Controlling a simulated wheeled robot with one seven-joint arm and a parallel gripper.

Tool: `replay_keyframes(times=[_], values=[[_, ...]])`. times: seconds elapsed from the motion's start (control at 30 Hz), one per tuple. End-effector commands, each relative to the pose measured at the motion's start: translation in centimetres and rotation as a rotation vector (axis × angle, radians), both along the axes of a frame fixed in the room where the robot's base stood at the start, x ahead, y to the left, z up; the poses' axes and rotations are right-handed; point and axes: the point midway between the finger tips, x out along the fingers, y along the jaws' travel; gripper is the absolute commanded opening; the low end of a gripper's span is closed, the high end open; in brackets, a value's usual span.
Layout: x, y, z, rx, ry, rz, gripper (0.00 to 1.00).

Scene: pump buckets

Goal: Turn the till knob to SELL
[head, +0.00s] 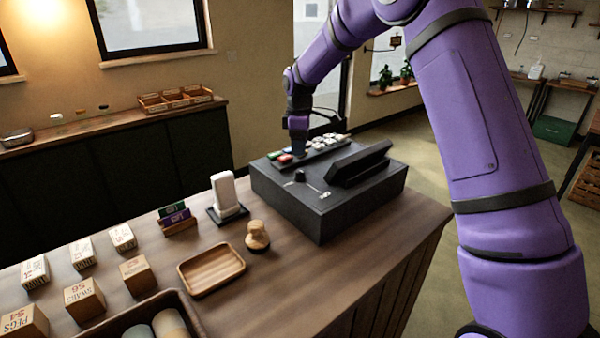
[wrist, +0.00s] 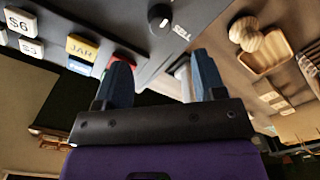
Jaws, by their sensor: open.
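The till (head: 285,205) is a dark box on the wooden counter, with a tilted screen (head: 358,163) and rows of coloured and white keys (head: 318,143) on top. Its knob (head: 299,176) is small, round and black, on the near side of the top. In the wrist view the knob (wrist: 159,17) sits beyond my fingertips, with a pale label (wrist: 181,32), too small to read surely, beside it. My gripper (head: 299,152) is above the till's back left edge near the red key. In the wrist view its two blue fingers (wrist: 160,70) are apart with nothing between them.
A white card reader (head: 224,192) stands left of the till. A wooden stamp (head: 257,236) and wooden tray (head: 211,270) lie in front. Card holder (head: 176,218) and several price blocks (head: 85,298) are further left. The counter's front right is bare.

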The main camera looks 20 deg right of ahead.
Motion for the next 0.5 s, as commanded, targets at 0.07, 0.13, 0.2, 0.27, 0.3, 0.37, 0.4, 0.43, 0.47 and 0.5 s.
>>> replay_keyframes(times=[0.07, 0.13, 0.2, 0.27, 0.3, 0.37, 0.4, 0.43, 0.47, 0.5], values=[[-0.1, 0.0, -1.3, 0.0, 0.004, 0.0, 0.64], [-0.1, 0.0, -2.5, 0.0, 0.004, -0.001, 0.64], [-0.1, 0.0, -3.8, 0.0, 0.004, -0.001, 0.64], [-0.1, -0.1, -4.9, -0.001, 0.005, -0.002, 0.64], [-0.1, 0.0, -5.5, -0.001, 0.004, -0.002, 0.64], [-0.1, 0.0, -6.5, 0.0, 0.004, -0.002, 0.64], [-0.1, 0.0, -7.1, 0.0, 0.003, -0.002, 0.64], [-0.1, 0.0, -7.5, -0.001, 0.004, -0.002, 0.64], [-0.1, 0.0, -7.8, 0.0, 0.003, -0.002, 0.64], [-0.1, 0.0, -8.3, 0.0, 0.003, -0.002, 0.64]])
